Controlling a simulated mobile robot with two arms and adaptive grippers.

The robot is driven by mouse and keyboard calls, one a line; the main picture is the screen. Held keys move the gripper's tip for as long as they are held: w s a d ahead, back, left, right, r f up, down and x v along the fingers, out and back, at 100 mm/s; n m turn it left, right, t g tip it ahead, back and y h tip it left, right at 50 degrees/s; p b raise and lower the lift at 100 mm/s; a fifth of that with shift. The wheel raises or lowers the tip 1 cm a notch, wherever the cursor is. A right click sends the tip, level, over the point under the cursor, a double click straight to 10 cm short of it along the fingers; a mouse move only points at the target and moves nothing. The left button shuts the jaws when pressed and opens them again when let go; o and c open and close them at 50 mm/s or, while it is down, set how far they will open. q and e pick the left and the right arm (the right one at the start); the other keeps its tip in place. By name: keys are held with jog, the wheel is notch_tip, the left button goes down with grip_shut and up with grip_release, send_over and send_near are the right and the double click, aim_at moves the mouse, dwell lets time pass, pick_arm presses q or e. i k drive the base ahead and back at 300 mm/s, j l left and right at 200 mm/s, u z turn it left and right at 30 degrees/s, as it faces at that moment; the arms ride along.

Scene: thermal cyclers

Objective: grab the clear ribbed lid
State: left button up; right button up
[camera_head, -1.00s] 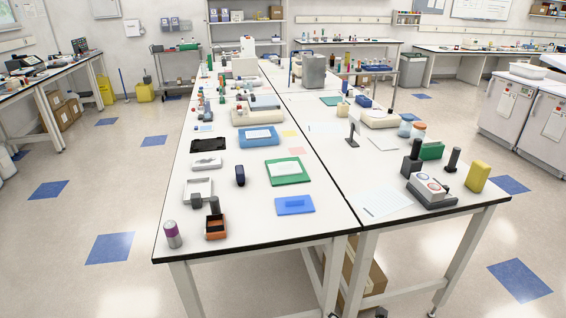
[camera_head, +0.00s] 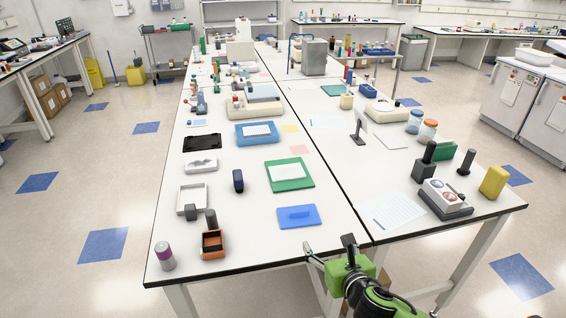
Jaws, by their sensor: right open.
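I cannot single out the clear ribbed lid for certain at this size. A small pale, partly see-through piece (camera_head: 201,165) lies flat on the left half of the bench, and a pale shallow tray-like piece (camera_head: 180,200) lies nearer the front. Ribs cannot be made out on either. My right gripper (camera_head: 328,246), green and black, is at the bench's front edge, right of the middle. Its fingers are apart and empty, well away from both pale pieces. My left gripper is not in view.
A blue plate (camera_head: 298,222) lies nearest my right gripper, with a green-framed plate (camera_head: 305,183) behind it. A grey-and-white device (camera_head: 436,205) stands at right. The bench front between is clear.

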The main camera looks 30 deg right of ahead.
aim_at(292, 171)
jog(key=i+l, duration=0.2)
jog(key=i, duration=0.3)
jog(key=i+l, duration=0.15)
jog(key=i, duration=0.35)
